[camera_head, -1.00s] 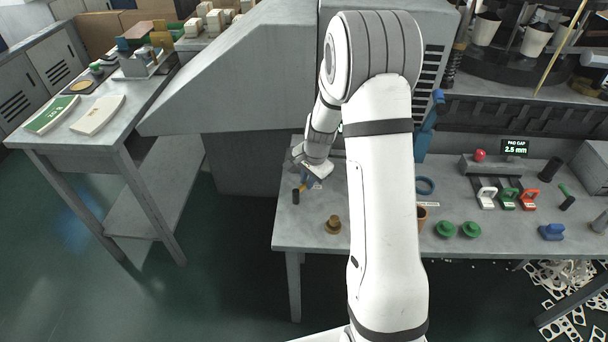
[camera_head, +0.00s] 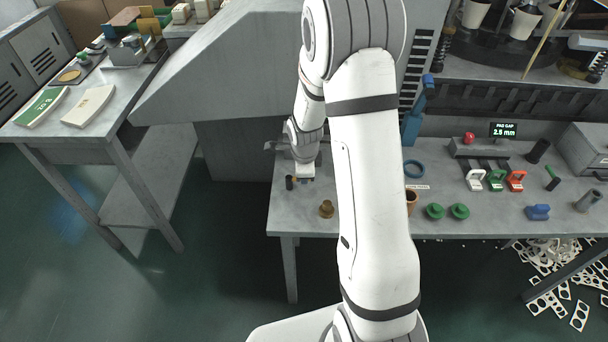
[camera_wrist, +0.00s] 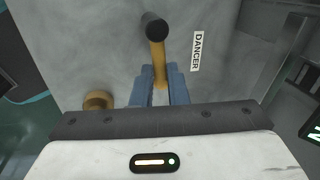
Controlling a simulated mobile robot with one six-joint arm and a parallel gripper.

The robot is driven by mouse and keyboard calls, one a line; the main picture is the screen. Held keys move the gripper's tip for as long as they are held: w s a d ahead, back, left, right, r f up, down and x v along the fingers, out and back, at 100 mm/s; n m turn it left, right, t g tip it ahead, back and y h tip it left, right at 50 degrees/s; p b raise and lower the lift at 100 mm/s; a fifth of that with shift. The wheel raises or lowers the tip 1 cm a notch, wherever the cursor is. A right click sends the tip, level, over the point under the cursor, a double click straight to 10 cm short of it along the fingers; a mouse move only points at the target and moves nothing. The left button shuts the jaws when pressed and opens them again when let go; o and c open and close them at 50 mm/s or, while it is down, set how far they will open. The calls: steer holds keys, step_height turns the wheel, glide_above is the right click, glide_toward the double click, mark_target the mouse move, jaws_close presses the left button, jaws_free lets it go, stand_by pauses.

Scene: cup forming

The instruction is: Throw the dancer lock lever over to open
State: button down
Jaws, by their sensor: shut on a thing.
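The dancer lock lever shows in the wrist view as a yellow-brown shaft (camera_wrist: 158,62) with a black knob (camera_wrist: 154,26). A white DANCER label (camera_wrist: 196,50) lies to its right on the grey bench. My gripper (camera_wrist: 160,82) has its blue fingers on both sides of the shaft and is shut on it below the knob. In the head view the black knob (camera_head: 289,183) stands near the bench's left front corner, just left of my white wrist. The fingers and most of the shaft are hard to make out there.
A brass piece (camera_head: 326,209) stands on the bench (camera_head: 380,226) close to the lever, to its right in the head view. A grey machine housing (camera_head: 235,160) rises behind and left. A brown cup (camera_head: 411,200) and green knobs (camera_head: 434,211) are farther right.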

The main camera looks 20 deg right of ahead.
steer(key=shift+s+a+m+b, duration=0.1)
steer(key=shift+s+m+b, duration=0.1)
steer(key=shift+m+b, duration=0.3)
steer(key=c, duration=1.4)
jaws_free()
steer(key=shift+c, duration=0.2)
steer(key=shift+r, duration=0.1)
step_height(320, 180, up, 8)
steer(key=s, duration=0.1)
steer(key=shift+s+a+f, duration=0.2)
steer(key=shift+a+f, duration=0.05)
steer(key=shift+r, duration=0.1)
steer(key=s+a+r+n+p, duration=0.1)
steer(key=s+r+n, duration=0.7)
steer(key=s+n, duration=0.3)
steer(key=s+a+r+n+p, duration=0.1)
steer(key=s+r+n, duration=0.6)
steer(key=s+n, duration=0.3)
steer(key=shift+s+a+r+n+y, duration=0.2)
steer(key=shift+s+r+n+y, duration=0.1)
steer(key=shift+s+r+n, duration=0.15)
